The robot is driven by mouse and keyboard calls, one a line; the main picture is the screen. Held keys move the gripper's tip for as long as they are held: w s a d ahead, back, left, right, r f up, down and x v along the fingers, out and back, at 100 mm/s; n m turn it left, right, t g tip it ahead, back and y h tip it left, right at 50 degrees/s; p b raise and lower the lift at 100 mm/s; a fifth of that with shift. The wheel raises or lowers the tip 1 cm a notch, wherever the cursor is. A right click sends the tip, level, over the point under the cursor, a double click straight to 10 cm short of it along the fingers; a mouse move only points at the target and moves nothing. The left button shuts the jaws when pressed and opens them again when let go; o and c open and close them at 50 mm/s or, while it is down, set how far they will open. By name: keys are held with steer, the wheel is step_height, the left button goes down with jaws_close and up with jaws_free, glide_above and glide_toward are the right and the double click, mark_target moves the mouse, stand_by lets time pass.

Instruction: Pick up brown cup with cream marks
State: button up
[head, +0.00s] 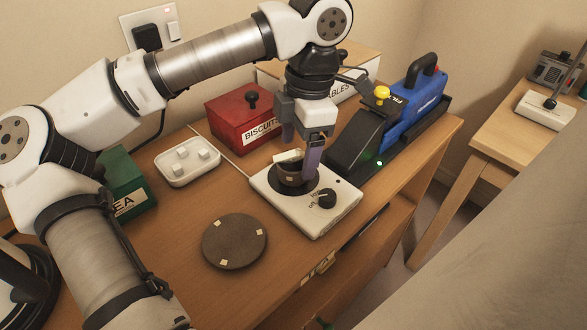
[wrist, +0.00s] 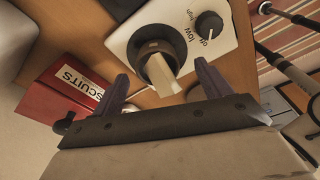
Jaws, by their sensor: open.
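The brown cup (head: 292,180) sits on the dark round plate of a small white hotplate (head: 335,212). Pale cream patches show at its rim. In the wrist view the dark cup (wrist: 142,47) lies ahead of the fingers, with a cream-coloured piece at its near side. My gripper (head: 300,150) points down just over the cup, its fingers apart and partly hiding it. In the wrist view the two fingers of my gripper (wrist: 162,86) stand either side of the cream piece. I cannot tell whether a finger touches the cup.
A round brown mat (head: 234,241) with cream marks lies in front on the desk. A red biscuit box (head: 228,115) stands behind, and a blue machine (head: 405,105) in a black tray stands to the right. A white tray (head: 187,160) and green tea box (head: 122,180) are left.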

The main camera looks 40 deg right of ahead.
mark_target(294, 164)
steer(key=f, duration=0.4)
steer(key=shift+w+a, duration=0.3)
steer(key=c, duration=1.1)
